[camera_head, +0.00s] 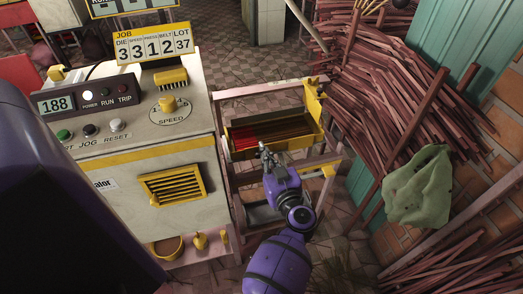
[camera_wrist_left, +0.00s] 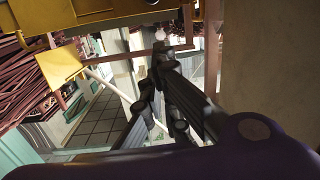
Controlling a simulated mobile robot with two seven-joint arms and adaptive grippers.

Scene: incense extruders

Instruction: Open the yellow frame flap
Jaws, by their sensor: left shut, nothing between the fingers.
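A yellow-framed trough (camera_head: 290,143) with dark red sticks lying in it sits between the pale pink rails of a stand beside the machine. I cannot tell for sure which yellow part is the flap. My left gripper (camera_head: 264,148) is shut and empty at the trough's near side, with its fingertips close to the yellow front edge. In the left wrist view the shut fingers (camera_wrist_left: 160,62) point up towards a small pale round knob (camera_wrist_left: 160,34) below a yellow beam (camera_wrist_left: 100,8). Whether they touch is unclear. A yellow plate (camera_wrist_left: 60,65) shows at the left there.
The cream machine (camera_head: 130,165) with buttons, a dial and a yellow vent stands left of the stand. Bundles of red-brown sticks (camera_head: 360,75) lean at the right. A green cloth (camera_head: 418,185) lies beside them. Tiled floor shows between the stand and the sticks.

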